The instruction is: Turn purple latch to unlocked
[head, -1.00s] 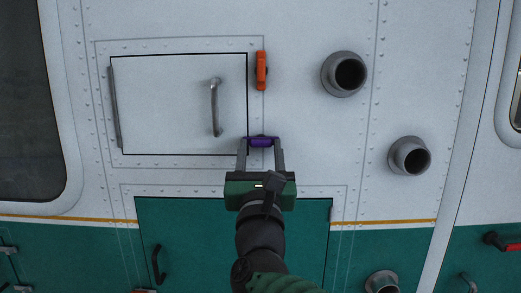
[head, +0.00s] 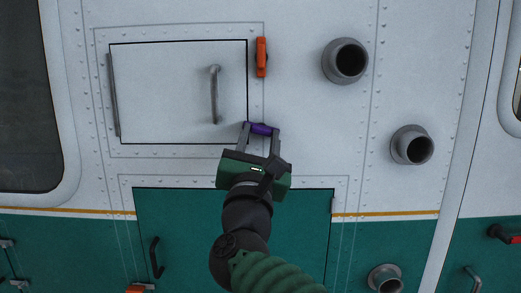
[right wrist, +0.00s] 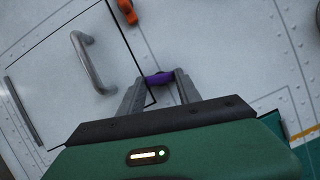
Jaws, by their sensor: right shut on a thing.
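The purple latch (head: 261,129) sits at the lower right corner of the white hatch door (head: 165,92). It lies nearly level, tilted slightly down to the right in the head view. My right gripper (head: 261,132) comes from below and is shut on the latch, one finger at each end. The right wrist view also shows the purple latch (right wrist: 159,79) between the two grey fingers (right wrist: 158,90). The latch's mount behind it is mostly hidden. My left gripper is not in view.
An orange latch (head: 261,57) stands upright above, at the door's upper right. The door has a grey handle (head: 214,95). Two grey pipe stubs (head: 345,61) (head: 412,145) stick out to the right. A green hatch (head: 300,215) is below.

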